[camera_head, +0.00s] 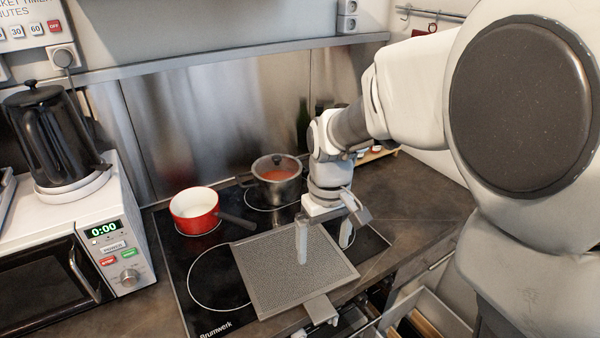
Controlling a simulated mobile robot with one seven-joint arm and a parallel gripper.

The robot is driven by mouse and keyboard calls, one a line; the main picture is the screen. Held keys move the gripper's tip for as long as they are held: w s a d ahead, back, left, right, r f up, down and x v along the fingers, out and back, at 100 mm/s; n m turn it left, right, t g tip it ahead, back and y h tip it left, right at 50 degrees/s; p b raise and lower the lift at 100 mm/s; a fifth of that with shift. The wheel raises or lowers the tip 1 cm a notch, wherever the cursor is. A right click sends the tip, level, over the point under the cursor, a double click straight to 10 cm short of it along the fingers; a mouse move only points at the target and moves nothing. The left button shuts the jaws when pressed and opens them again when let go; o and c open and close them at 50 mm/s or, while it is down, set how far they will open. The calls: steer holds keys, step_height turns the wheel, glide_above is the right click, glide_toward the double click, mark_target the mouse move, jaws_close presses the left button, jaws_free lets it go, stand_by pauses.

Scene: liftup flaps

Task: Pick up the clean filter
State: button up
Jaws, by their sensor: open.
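The filter (276,272) is a flat grey mesh panel with a light metal rim. It lies on the black cooktop, towards the front right, with a light tab (320,309) at its front edge. My gripper (324,246) points down over the right part of the filter, with its two fingers spread apart and nothing between them. One finger shows in front of the mesh and the other near the filter's right edge. I cannot tell whether the fingertips touch the filter.
A red pot (195,212) and a steel pot with a lid (276,180) stand on the cooktop (180,255) behind the filter. A microwave (110,240) bearing a black kettle (52,135) is at left. An open drawer (430,310) is at front right. Dark counter (425,205) at right is mostly clear.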

steer(key=b, duration=0.1)
glide_above(316, 300)
step_height(316, 300, down, 12)
steer(key=shift+d+r, duration=0.1)
steer(key=shift+r, duration=0.05)
steer(key=shift+f+b, duration=0.45)
steer(key=shift+f, duration=2.65)
steer(key=shift+f, duration=0.25)
steer(key=shift+c, duration=0.3)
steer(key=c, duration=1.4)
